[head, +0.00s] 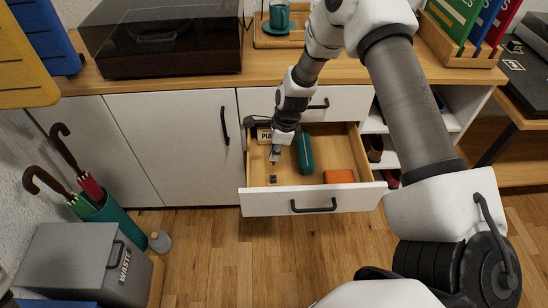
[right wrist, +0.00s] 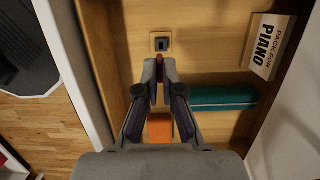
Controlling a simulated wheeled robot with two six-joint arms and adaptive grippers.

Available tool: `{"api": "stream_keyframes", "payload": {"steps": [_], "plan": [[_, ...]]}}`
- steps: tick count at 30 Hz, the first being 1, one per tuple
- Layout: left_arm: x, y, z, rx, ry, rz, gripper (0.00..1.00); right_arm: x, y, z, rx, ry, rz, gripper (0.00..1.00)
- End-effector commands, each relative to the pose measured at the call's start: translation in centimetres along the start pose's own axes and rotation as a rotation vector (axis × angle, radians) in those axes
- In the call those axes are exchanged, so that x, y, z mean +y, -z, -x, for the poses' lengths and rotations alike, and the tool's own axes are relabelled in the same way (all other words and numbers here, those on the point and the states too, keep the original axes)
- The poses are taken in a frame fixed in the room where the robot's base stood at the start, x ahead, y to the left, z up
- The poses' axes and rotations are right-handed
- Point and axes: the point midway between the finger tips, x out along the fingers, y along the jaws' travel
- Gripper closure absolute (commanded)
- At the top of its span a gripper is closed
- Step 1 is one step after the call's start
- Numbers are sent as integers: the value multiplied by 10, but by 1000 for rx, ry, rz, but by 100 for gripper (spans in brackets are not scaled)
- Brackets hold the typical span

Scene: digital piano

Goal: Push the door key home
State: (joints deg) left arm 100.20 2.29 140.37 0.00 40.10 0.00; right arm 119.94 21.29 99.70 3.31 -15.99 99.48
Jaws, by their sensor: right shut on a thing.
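My right gripper (head: 274,156) reaches down into the open drawer (head: 332,200). In the right wrist view the right gripper (right wrist: 160,72) is shut on a small dark red thing (right wrist: 159,64), which I take to be the door key; the fingers hide most of it. A small square holder with a dark middle (right wrist: 161,44) lies on the drawer floor just beyond the fingertips; it also shows in the head view (head: 273,180). I cannot tell whether the key touches it. My left gripper is not in view.
A grey waste bin (head: 88,262) and umbrella stand (head: 112,222) are at the left. The floor before the drawer is clear.

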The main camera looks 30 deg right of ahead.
Motion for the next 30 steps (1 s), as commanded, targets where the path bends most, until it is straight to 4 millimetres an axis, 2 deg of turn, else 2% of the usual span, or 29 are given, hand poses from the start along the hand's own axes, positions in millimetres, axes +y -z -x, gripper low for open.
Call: {"api": "stream_keyframes", "payload": {"steps": [1, 11, 16, 18, 21, 30], "plan": [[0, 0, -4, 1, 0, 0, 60, 0, 1, -4, -1, 1, 0, 100], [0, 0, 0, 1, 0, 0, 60, 0, 0, -1, -1, 1, 0, 100], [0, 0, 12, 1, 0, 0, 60, 0, -1, 5, -1, 1, 0, 100], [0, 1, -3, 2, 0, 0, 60, 0, 2, -12, -1, 0, 0, 100], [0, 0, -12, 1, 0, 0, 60, 0, 5, -24, -1, -1, 0, 100], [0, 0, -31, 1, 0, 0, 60, 0, 10, -52, -1, 0, 0, 100]]}}
